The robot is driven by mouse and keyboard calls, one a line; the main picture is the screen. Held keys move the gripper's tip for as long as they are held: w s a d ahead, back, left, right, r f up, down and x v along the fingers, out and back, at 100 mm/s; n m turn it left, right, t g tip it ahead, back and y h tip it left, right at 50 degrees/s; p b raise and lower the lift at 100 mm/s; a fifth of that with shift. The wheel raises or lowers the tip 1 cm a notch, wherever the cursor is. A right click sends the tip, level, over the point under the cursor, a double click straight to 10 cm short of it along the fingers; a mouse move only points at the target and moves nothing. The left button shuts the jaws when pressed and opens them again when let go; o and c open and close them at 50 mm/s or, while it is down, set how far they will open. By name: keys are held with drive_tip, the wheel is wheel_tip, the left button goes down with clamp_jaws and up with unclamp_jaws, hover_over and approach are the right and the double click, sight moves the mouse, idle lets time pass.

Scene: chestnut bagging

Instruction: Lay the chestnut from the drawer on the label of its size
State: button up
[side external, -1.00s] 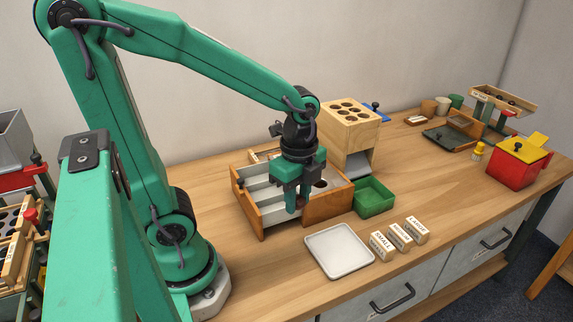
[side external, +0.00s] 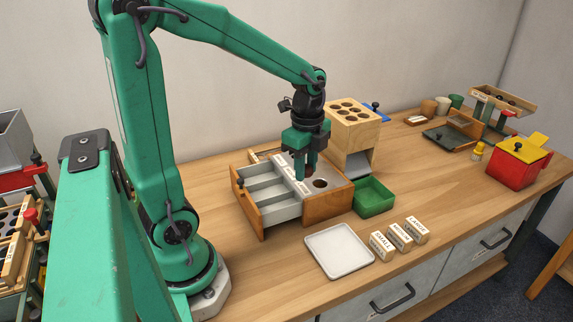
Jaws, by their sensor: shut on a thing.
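My gripper (side external: 305,176) points down over the right part of the wooden drawer unit (side external: 326,204). It is shut on a small dark brown chestnut (side external: 308,172), mostly hidden by the fingers. Below it lies a pale plate (side external: 331,188) with a round dark hole at its right; other holes may be hidden. Beside it runs a strip of small white labels (side external: 283,165), too small to read. To the left are grey drawer compartments (side external: 265,183), which look empty. Blocks marked SMALL (side external: 382,246), MEDIUM (side external: 400,236) and LARGE (side external: 417,230) stand on the table.
A white tray (side external: 338,250) lies empty in front of the drawer unit. A green bin (side external: 374,197) and a wooden block with holes (side external: 352,125) stand to the right. A red box with yellow lid (side external: 517,164) is farther right. The tabletop between is clear.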

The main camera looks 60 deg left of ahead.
hover_over(303, 188)
drive_tip(key=shift+r, duration=0.1)
drive_tip(key=shift+f, duration=0.2)
drive_tip(key=shift+f, duration=2.6)
drive_tip(key=shift+f, duration=0.65)
drive_tip(key=o, duration=1.1)
drive_tip(key=shift+r, duration=0.2)
